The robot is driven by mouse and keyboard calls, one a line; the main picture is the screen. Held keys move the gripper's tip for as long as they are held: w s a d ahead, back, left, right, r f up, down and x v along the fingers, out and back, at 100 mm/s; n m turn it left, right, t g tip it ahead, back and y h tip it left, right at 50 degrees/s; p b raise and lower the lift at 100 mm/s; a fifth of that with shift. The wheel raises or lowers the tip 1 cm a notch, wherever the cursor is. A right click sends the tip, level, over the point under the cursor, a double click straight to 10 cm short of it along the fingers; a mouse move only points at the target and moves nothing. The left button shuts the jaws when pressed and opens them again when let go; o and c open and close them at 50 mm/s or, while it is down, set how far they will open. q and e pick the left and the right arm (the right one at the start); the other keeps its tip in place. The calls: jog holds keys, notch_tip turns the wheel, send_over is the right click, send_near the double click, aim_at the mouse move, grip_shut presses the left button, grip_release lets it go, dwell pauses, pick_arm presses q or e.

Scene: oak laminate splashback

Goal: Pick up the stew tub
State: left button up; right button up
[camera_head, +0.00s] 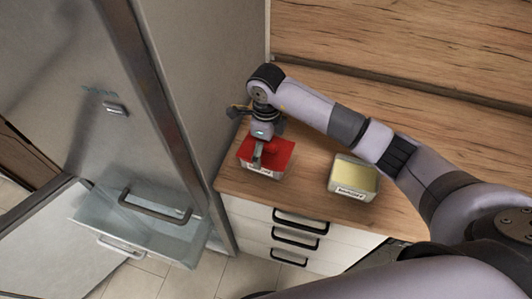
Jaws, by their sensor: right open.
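A tub with a red lid (279,155) stands on the wooden counter near its left end, with a white label on its front. A second tub with a yellow lid (355,175) stands to its right, also labelled. The labels are too small to read surely, so I cannot tell which tub holds stew. My left gripper is not in view.
A steel fridge (195,90) stands close to the left of the counter. A clear drawer (150,235) sticks out at its lower part. White drawers with black handles (296,238) are under the counter (310,185). The counter between the two tubs is clear.

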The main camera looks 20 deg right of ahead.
notch_tip(320, 180, down, 2)
jog(key=shift+f, duration=0.4)
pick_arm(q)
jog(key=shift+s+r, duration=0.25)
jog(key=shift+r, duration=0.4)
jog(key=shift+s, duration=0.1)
pick_arm(e)
jog(key=shift+c, duration=0.3)
jog(key=shift+c, duration=0.6)
jog(key=shift+w, duration=0.1)
jog(key=c, duration=1.1)
jog(key=shift+r, duration=0.15)
jog(key=shift+c, duration=0.2)
